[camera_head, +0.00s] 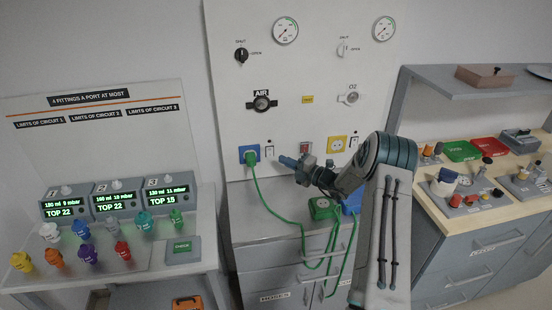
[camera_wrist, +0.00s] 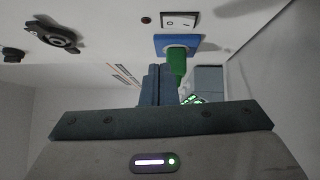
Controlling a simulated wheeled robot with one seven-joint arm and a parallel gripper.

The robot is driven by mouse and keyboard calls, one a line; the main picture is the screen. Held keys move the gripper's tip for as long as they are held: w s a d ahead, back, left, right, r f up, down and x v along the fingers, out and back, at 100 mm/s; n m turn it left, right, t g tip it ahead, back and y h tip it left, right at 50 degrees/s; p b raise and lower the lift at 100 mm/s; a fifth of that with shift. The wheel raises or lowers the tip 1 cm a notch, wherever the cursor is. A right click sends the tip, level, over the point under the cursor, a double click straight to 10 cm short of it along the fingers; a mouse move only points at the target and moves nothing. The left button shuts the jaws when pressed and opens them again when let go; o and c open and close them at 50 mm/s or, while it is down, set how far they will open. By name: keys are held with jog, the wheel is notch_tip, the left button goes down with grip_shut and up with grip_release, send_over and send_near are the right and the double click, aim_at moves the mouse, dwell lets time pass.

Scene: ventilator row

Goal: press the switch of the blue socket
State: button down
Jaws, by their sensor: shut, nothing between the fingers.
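The blue socket (camera_head: 242,150) is on the white wall panel, with a green plug (camera_head: 252,155) in it. Its white rocker switch (camera_head: 269,150) sits just right of it. In the wrist view the blue socket (camera_wrist: 161,42) shows with the green plug (camera_wrist: 177,62), and the switch (camera_wrist: 180,20) lies above it. My gripper (camera_head: 284,160) is shut and empty, below and right of the switch in the head view. Its fingertips (camera_wrist: 158,68) show beside the plug in the wrist view; I cannot tell how far they are from the panel.
A green cord (camera_head: 275,208) hangs from the plug over the counter. A green box (camera_head: 322,207) stands on the counter below.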

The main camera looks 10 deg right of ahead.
jog(key=b+v, duration=0.1)
jog(key=v, duration=0.5)
jog(key=shift+s+r, duration=0.25)
jog(key=shift+d, duration=0.1)
